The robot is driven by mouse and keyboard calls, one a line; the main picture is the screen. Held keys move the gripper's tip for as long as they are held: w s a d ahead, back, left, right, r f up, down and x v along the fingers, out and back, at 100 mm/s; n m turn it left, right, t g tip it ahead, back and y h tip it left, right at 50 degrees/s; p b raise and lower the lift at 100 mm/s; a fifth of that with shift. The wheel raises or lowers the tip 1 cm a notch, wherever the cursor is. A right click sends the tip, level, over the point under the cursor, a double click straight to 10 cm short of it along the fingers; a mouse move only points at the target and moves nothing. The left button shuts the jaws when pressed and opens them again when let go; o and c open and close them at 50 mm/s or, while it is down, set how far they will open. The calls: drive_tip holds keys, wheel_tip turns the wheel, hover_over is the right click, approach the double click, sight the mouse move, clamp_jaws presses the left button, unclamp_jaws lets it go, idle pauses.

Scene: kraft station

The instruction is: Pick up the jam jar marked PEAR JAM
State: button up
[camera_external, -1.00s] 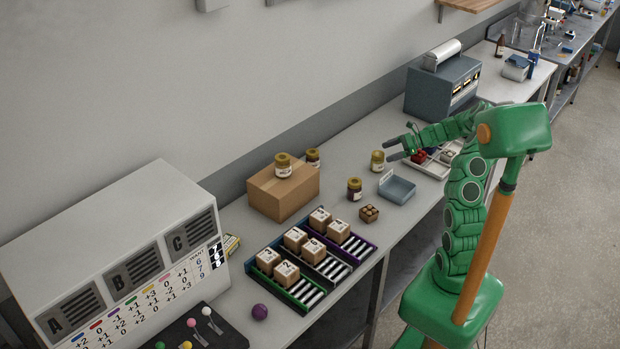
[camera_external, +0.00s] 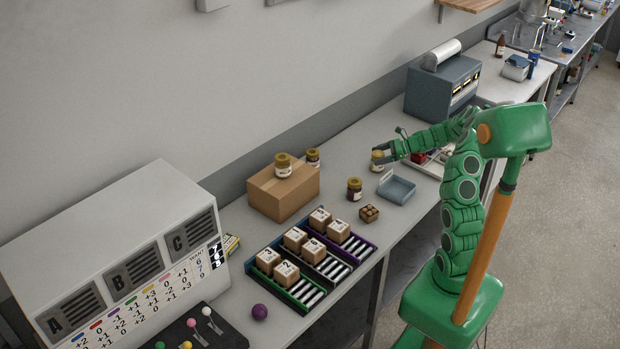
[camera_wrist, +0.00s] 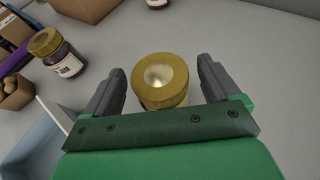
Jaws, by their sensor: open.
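Several jam jars with gold lids stand in the scene. One jar (camera_external: 377,160) stands on the bench at my gripper (camera_external: 380,156). In the wrist view this jar's gold lid (camera_wrist: 160,80) lies between the two open fingers of my gripper (camera_wrist: 162,88), with a gap on each side; its label is hidden there. A dark jar (camera_external: 354,189) stands nearer the bench front; it also shows in the wrist view (camera_wrist: 62,58), its label too small to read surely. Another jar (camera_external: 283,166) stands on the cardboard box, and one (camera_external: 313,158) stands behind the box. I cannot read which is marked PEAR JAM.
A blue-grey tray (camera_external: 399,191) lies close to the jar at my gripper. A small brown holder (camera_external: 369,213) sits in front. The cardboard box (camera_external: 270,197) and racks of numbered blocks (camera_external: 312,262) are to the left. A grey machine (camera_external: 430,95) stands behind my arm.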

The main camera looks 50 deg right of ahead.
drive_tip(key=shift+w+a+f, duration=0.15)
drive_tip(key=shift+w+a, duration=0.1)
drive_tip(key=c, duration=1.3)
drive_tip(key=shift+c, duration=0.2)
